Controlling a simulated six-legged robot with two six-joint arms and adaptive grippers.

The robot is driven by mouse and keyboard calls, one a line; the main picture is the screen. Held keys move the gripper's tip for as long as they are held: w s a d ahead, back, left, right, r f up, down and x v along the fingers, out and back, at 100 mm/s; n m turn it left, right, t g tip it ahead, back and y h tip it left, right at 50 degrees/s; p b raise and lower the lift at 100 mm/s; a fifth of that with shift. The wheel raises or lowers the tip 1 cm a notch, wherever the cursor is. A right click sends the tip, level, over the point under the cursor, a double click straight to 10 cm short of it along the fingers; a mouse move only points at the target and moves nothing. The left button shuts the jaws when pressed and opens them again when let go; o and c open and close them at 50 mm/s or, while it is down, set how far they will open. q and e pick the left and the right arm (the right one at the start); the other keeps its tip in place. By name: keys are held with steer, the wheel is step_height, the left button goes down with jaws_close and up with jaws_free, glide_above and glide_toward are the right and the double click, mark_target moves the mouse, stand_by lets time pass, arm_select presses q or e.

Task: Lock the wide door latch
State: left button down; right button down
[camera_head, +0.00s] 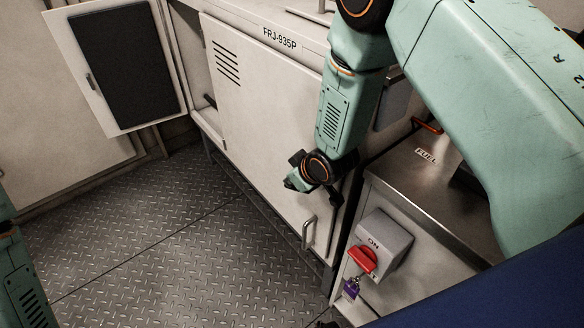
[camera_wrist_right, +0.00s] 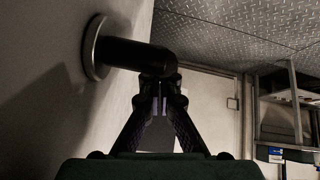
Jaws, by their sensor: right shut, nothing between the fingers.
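The wide door (camera_head: 262,98) is the pale panel under the FRJ-935P label, and it looks flush with the cabinet front. Its latch (camera_wrist_right: 132,53) shows in the right wrist view as a black bent handle on a round metal base (camera_wrist_right: 95,47). My right gripper (camera_wrist_right: 160,86) is shut and empty, with its fingertips at the bent end of the latch. I cannot tell whether they touch it. In the head view my right wrist is in front of the door's lower right part and partly hides this area. My left gripper is not in view.
A silver door handle (camera_head: 308,232) sits low on the door. A grey ON switch box (camera_head: 384,240) with a red knob (camera_head: 362,260) and a purple tag (camera_head: 350,289) stands at right. Another door (camera_head: 122,66) with a dark panel hangs open at left. The tread-plate floor (camera_head: 150,235) is clear.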

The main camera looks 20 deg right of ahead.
steer(key=shift+f+g+p, duration=0.15)
steer(key=shift+g+p, duration=0.35)
steer(key=shift+p, duration=0.1)
steer(key=g+p, duration=0.1)
steer(key=p, duration=0.3)
steer(key=shift+s+f+g+h+p, duration=0.15)
steer(key=shift+f+g+h+p, duration=0.1)
steer(key=shift+g+h+p, duration=0.15)
steer(key=shift+f, duration=0.2)
steer(key=shift+s+d+f, duration=0.1)
steer(key=shift+d+f, duration=0.05)
steer(key=shift+f, duration=0.2)
steer(key=shift+d+f+h, duration=0.1)
steer(key=shift+d+h, duration=0.05)
steer(key=shift+h, duration=0.15)
steer(key=shift+d+g+p, duration=0.25)
steer(key=shift+g+p, duration=0.25)
steer(key=shift+f+g+h+p, duration=0.1)
steer(key=shift+g+h+p, duration=0.3)
steer(key=shift+a+g, duration=0.1)
steer(key=shift+g, duration=0.2)
steer(key=shift+s+a+f+g+p, duration=0.15)
steer(key=shift+s+a+g+p, duration=0.05)
steer(key=shift+g+p, duration=0.15)
steer(key=shift+s+f+b, duration=0.45)
steer(key=shift+f, duration=0.1)
steer(key=shift+s+d, duration=0.1)
steer(key=shift+s+d+f, duration=0.1)
steer(key=shift+s+f, duration=0.05)
steer(key=shift+f, duration=0.05)
